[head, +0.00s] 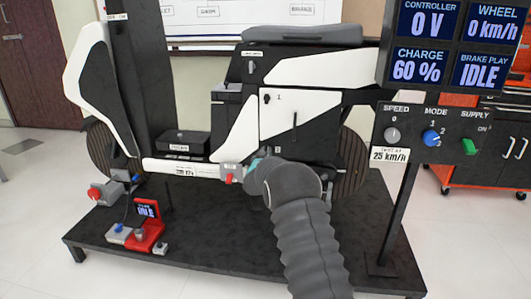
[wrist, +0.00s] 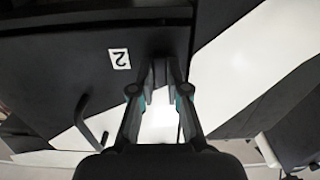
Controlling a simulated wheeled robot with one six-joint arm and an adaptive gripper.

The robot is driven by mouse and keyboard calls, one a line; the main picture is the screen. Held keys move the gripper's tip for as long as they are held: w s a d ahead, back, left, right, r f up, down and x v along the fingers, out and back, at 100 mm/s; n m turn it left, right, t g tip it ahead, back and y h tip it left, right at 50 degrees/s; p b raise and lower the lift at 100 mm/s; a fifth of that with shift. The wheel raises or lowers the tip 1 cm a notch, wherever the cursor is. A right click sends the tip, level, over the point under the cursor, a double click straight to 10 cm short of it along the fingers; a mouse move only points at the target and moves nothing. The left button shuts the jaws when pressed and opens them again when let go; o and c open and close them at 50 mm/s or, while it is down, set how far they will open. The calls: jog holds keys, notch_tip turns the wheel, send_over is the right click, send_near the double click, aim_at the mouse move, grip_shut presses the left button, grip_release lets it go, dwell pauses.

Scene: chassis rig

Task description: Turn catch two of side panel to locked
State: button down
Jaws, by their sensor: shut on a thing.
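The black side panel (head: 312,128) with white stripes is upright on the vehicle in the head view. Catch one (head: 267,98) is a small dark knob beside the label 1. The label 2 (head: 277,149) sits low on the panel, just above my gripper (head: 256,166). In the wrist view my gripper (wrist: 161,80) reaches the panel (wrist: 75,62) beside the label 2 (wrist: 119,59). Its fingers are closed on catch two, a small dark part mostly hidden between the fingertips. I cannot tell which way the catch is turned.
A bar handle (head: 295,127) stands out from the panel. A red emergency-style button (head: 228,172) is close left of my gripper. The rig stands on a dark platform (head: 215,245). A control post with knobs (head: 432,138) stands at the right.

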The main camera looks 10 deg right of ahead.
jog(key=c, duration=1.2)
grip_release()
jog(key=shift+o, duration=0.2)
jog(key=v, duration=1.2)
jog(key=shift+a, duration=0.1)
